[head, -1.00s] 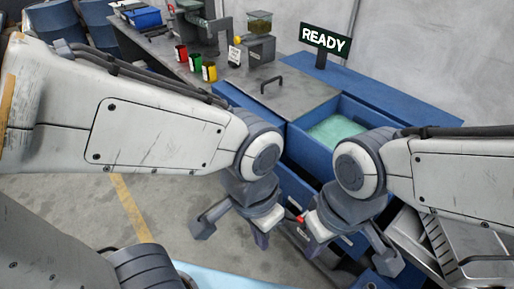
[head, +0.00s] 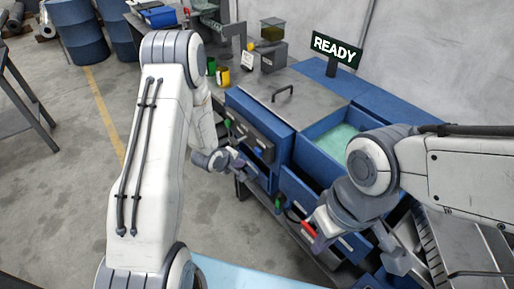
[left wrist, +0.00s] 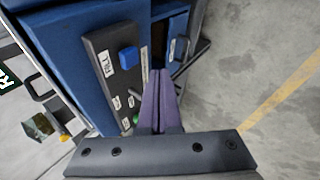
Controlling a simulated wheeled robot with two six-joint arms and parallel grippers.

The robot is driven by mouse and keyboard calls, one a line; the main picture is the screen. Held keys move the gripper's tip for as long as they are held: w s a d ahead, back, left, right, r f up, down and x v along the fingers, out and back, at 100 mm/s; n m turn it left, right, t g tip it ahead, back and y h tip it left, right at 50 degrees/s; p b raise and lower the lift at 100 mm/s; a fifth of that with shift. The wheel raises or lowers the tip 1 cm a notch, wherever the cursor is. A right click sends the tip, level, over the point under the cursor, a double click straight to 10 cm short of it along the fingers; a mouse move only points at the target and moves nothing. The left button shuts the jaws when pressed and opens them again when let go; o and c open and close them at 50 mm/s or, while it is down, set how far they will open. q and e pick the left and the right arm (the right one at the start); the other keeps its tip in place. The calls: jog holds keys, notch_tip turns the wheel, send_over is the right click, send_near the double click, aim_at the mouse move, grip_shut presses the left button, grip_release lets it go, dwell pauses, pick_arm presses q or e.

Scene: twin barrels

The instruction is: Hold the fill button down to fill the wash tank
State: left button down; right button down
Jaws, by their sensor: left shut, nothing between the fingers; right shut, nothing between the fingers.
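The blue fill button (left wrist: 128,58) sits on a dark panel (left wrist: 105,65) beside a label reading FILL in the left wrist view. The panel also shows on the blue cabinet's front in the head view (head: 250,135). My left gripper (left wrist: 158,76) is shut and empty, its tips just right of the button in the picture; I see no contact. In the head view my left gripper (head: 238,163) is low in front of the panel. The wash tank (head: 310,140) is open at the top with pale green liquid inside. My right gripper (head: 312,232) is shut, low before the cabinet.
A sign reading READY (head: 336,49) stands behind the tank. A green control (left wrist: 135,120) is lower on the panel in the left wrist view. An open drawer (head: 300,190) lies below the tank.

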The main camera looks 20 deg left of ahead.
aim_at(258, 152)
pick_arm(q)
jog(key=a+f+n, duration=0.1)
jog(key=a+f+n+t, duration=0.1)
jog(key=n, duration=0.1)
jog(key=a+f+n, duration=0.1)
jog(key=a, duration=0.1)
jog(key=shift+s+f+t+h+p, duration=0.3)
jog(key=shift+s+p, duration=0.05)
jog(key=w+d+b, duration=0.1)
jog(key=w+d, duration=0.4)
jog(key=w, duration=0.2)
jog(key=shift+d, duration=0.2)
jog(key=shift+d, duration=0.1)
dwell(1.8)
jog(key=shift+w+d, duration=0.2)
jog(key=shift+w, duration=0.1)
